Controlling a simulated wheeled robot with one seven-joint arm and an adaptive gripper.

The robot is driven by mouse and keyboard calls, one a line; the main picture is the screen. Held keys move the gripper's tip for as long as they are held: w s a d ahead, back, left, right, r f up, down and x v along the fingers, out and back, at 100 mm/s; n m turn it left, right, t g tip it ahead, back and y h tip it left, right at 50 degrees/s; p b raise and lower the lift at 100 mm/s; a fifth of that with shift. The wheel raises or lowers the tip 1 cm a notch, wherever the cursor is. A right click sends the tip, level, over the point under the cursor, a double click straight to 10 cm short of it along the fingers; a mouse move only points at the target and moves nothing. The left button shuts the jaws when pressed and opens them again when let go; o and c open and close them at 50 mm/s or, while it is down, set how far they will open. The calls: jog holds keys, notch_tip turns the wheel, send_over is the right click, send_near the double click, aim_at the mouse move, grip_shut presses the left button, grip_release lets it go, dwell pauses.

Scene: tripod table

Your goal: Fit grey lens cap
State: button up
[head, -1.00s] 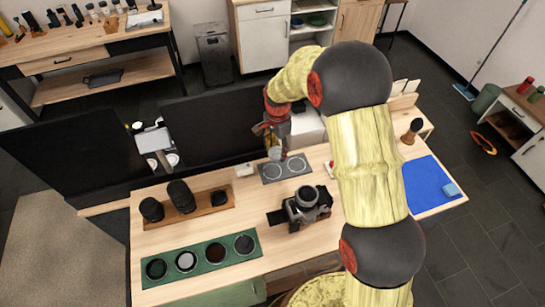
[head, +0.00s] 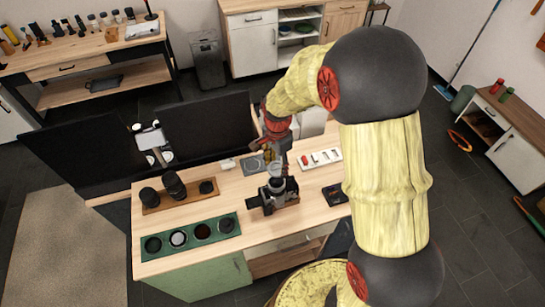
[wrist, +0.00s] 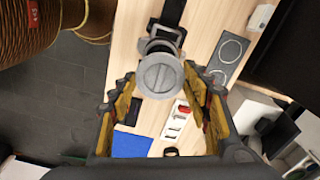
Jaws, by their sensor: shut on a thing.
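The grey lens cap (wrist: 160,75) is a round disc with a line across its face, between my fingertips in the wrist view. My gripper (wrist: 159,78) is shut on it by its edges. In the head view my gripper (head: 277,160) points down above the black camera (head: 268,203), with the cap at or just over the upturned lens (head: 277,184). In the wrist view the camera's body and strap (wrist: 165,35) show behind the cap. The cap hides the lens front, so I cannot tell whether they touch.
A grey plate with ring marks (head: 252,166) lies behind the camera. A white tray of small parts (head: 320,158) and a dark tray (head: 335,195) are to the right. A green tray of round pieces (head: 190,258) and a wooden rack with black lenses (head: 153,208) are left.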

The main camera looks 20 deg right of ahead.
dwell(0.4)
jog(key=b, duration=0.4)
send_over(276, 182)
jog(key=shift+f, duration=3.3)
jog(key=shift+f+b, duration=0.45)
jog(key=shift+f, duration=0.3)
jog(key=o, duration=1.3)
jog(key=shift+o, duration=1.2)
jog(key=shift+r, duration=0.1)
jog(key=shift+r+p, duration=2.3)
jog(key=shift+r, duration=1.2)
